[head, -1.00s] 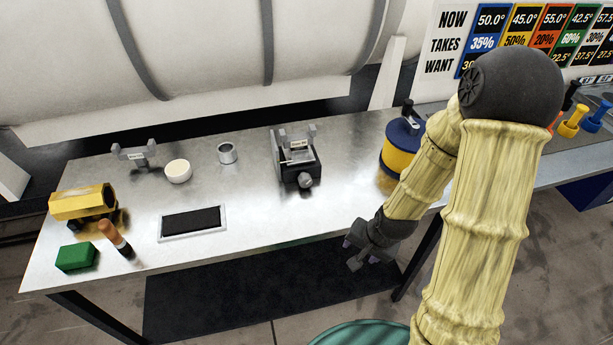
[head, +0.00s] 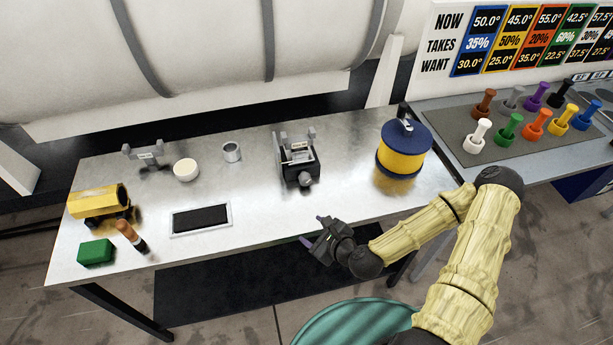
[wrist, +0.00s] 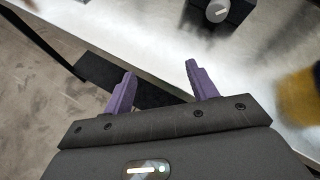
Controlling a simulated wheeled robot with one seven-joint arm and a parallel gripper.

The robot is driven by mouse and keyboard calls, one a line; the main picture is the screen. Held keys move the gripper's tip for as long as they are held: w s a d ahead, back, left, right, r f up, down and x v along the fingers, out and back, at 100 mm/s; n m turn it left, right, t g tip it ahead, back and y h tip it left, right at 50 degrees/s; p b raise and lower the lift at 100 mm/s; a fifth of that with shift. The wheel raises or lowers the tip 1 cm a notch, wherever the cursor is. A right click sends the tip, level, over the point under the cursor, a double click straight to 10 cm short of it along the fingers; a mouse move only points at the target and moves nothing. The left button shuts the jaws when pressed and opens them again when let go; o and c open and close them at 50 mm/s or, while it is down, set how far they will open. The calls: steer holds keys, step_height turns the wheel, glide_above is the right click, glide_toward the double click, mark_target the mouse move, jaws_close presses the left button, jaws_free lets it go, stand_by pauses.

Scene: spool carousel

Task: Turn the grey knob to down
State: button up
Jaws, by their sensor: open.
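The grey knob (head: 305,180) is on the front of a small black device (head: 292,163) with grey upright prongs, standing on the metal bench. The knob also shows at the top edge of the wrist view (wrist: 216,11), partly cut off, with a pale mark on its face. I cannot tell which way it points. My gripper (head: 313,232) is open and empty at the bench's front edge, in front of the knob and apart from it. Its two purple fingers (wrist: 159,72) show spread in the wrist view, with nothing between them.
A yellow and blue canister (head: 402,158) stands right of the device. A black-topped tray (head: 201,232), white bowl (head: 186,170), metal cup (head: 232,152), green block (head: 96,252) and yellow item (head: 98,203) stand left. Several coloured pegs (head: 536,125) stand on the right-hand table.

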steer(key=w+d+r+m+t+h+p, duration=0.2)
steer(key=w+r+m+t+h, duration=0.1)
steer(key=m, duration=0.7)
step_height(320, 180, up, 2)
steer(key=shift+w+d+r+m+t, duration=0.15)
steer(key=shift+d+m+t, duration=0.15)
steer(key=shift+m+t, duration=0.15)
steer(key=shift+f, duration=0.2)
steer(key=b+x, duration=0.2)
steer(key=x, duration=0.1)
steer(key=shift+f+b, duration=0.1)
steer(key=shift+b, duration=0.2)
steer(key=b+x, duration=0.1)
steer(key=b, duration=0.3)
steer(key=shift+w+f, duration=0.15)
steer(key=shift+w, duration=0.15)
steer(key=shift+w+b, duration=0.15)
steer(key=shift+b, duration=0.8)
steer(key=b, duration=0.4)
steer(key=shift+w+a+f, duration=0.2)
steer(key=shift+w+a, duration=0.1)
